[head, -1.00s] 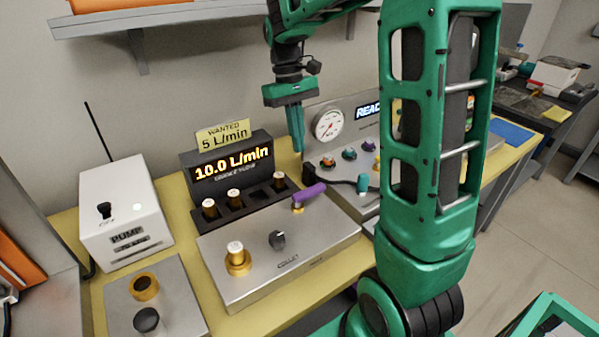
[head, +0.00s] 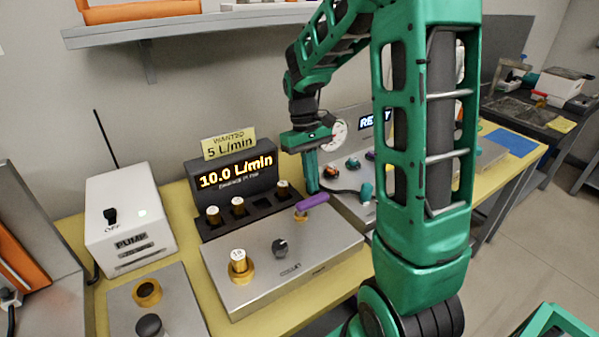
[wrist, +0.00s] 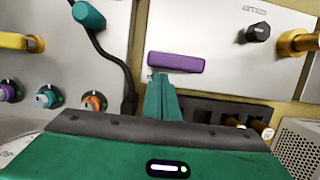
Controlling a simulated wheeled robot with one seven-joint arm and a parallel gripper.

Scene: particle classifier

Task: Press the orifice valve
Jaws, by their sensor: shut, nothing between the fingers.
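My gripper (head: 313,191) is shut and empty, pointing down just behind the purple handle (head: 313,201). The handle sits on a brass fitting at the back right of the silver panel (head: 330,245). In the wrist view the shut fingertips (wrist: 160,78) lie right at the edge of the purple handle (wrist: 176,62); I cannot tell whether they touch it. No readable label marks which part is the orifice valve. A white-topped brass cylinder (head: 239,258) stands in a brass collar on the panel's left, with a black knob (head: 280,247) beside it.
A dark rack with brass cylinders (head: 238,205) and the 10.0 L/min display (head: 236,172) stand behind the panel. A white pump box (head: 130,215) is at left. The reactor panel (head: 345,205), with several knobs and a cable, is close on the right.

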